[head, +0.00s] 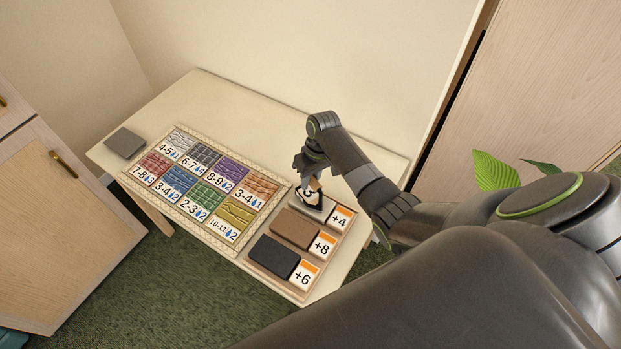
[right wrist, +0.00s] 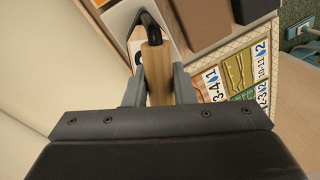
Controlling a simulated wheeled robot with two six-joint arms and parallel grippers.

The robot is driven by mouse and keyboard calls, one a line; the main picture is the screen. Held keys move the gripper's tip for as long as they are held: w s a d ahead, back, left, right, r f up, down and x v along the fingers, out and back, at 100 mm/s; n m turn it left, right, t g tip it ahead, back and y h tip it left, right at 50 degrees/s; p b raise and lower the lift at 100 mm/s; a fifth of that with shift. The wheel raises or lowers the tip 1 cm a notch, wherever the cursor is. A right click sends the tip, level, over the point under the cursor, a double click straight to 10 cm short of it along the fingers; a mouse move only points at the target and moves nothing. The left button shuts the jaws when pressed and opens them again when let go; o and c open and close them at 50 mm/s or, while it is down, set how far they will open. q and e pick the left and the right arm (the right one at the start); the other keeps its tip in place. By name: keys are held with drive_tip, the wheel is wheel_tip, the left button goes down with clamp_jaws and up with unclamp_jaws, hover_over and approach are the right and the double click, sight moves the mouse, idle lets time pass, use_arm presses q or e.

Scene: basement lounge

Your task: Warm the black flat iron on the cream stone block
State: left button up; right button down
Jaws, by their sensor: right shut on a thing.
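My right gripper (head: 312,166) is shut on the wooden handle of the black flat iron (head: 311,196). In the right wrist view the handle (right wrist: 157,75) stands between the two fingers, with a black bent bar at its far end. The iron is over the cream stone block (head: 325,211), the slab at the back of a wooden tray beside the +4 card. Iron and block overlap in the head view; I cannot tell whether they touch. Part of the block is hidden by the iron. My left gripper is not in view.
The tray (head: 302,292) also holds a brown block (head: 294,229) and a black block (head: 273,257) beside number cards. A board of patterned cloth cards (head: 207,188) lies to the left. A grey slab (head: 125,143) sits at the table's left end. The table's back strip is clear.

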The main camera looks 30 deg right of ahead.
drive_tip(key=shift+f, duration=0.35)
idle(0.5)
drive_tip(key=shift+s+f, duration=0.1)
drive_tip(key=shift+f, duration=0.05)
idle(0.8)
drive_tip(key=shift+s+a+f, duration=0.1)
drive_tip(key=shift+s, duration=0.05)
idle(1.4)
drive_tip(key=r+p, duration=0.3)
drive_tip(key=shift+w+r+p, duration=0.2)
drive_tip(key=shift+w+p, duration=0.05)
drive_tip(key=shift+p, duration=0.05)
drive_tip(key=shift+r+p, duration=0.9)
drive_tip(key=shift+r, duration=0.6)
idle(0.5)
